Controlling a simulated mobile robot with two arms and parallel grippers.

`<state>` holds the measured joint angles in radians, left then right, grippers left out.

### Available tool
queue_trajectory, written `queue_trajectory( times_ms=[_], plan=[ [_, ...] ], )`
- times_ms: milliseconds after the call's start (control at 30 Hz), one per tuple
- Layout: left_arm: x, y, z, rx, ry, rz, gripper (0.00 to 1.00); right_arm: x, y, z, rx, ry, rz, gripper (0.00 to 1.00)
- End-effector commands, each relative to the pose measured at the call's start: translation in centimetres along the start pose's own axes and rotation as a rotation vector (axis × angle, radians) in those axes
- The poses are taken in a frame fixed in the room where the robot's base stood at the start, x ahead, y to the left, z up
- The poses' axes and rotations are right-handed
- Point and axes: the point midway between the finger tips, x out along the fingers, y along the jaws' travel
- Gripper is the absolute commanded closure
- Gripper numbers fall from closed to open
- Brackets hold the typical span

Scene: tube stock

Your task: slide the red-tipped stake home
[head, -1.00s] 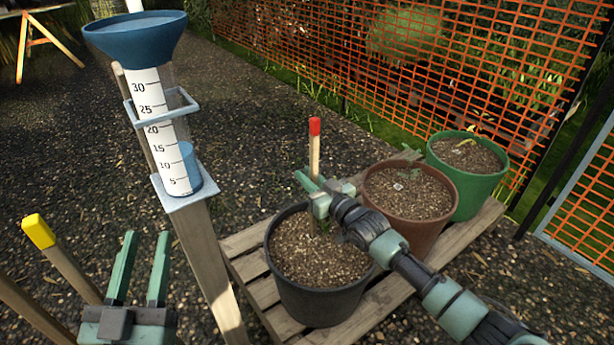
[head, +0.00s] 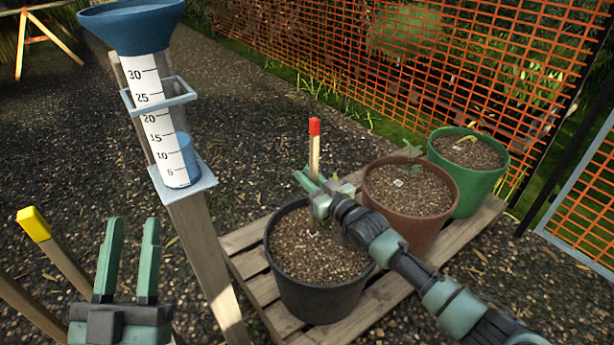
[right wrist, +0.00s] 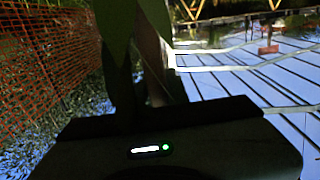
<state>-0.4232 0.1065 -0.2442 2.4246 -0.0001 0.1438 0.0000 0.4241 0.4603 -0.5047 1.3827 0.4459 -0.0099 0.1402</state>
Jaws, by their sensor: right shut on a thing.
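The red-tipped stake (head: 315,150) stands nearly upright over the black pot (head: 318,297), its red end at the top. My right gripper (head: 317,188) is shut on the stake, low over the black pot's soil. The gripper and green leaves hide the stake's lower part, so I cannot tell how deep it reaches. In the right wrist view the fingers are dark and the wooden stake (right wrist: 152,60) shows beside them. My left gripper (head: 132,225) is open and empty at the lower left, apart from the pots.
A brown pot (head: 437,224) and a green pot (head: 485,178) stand beside the black one on a wooden pallet (head: 248,237). A rain gauge (head: 160,115) on a post rises between my grippers. A yellow-tipped stake (head: 60,252) is at the far left. Orange mesh fence (head: 480,70) stands behind.

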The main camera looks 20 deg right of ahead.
Motion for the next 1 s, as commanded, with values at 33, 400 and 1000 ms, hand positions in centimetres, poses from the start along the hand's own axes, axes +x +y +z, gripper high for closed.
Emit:
queue_trajectory(
  times_ms=[33,400,1000],
  plan=[
    [-0.02,0.03,-0.17,-0.001,0.011,0.000,0.64,0.01,-0.02,0.09,0.000,0.001,0.000,1.00],
    [0.05,0.10,-0.82,-0.002,0.041,0.002,0.64,0.01,-0.02,0.19,0.000,0.001,0.000,1.00],
    [0.28,0.00,0.08,-0.001,-0.015,0.000,0.64,-0.71,0.01,0.20,0.000,-0.001,0.000,0.59]
  ],
)
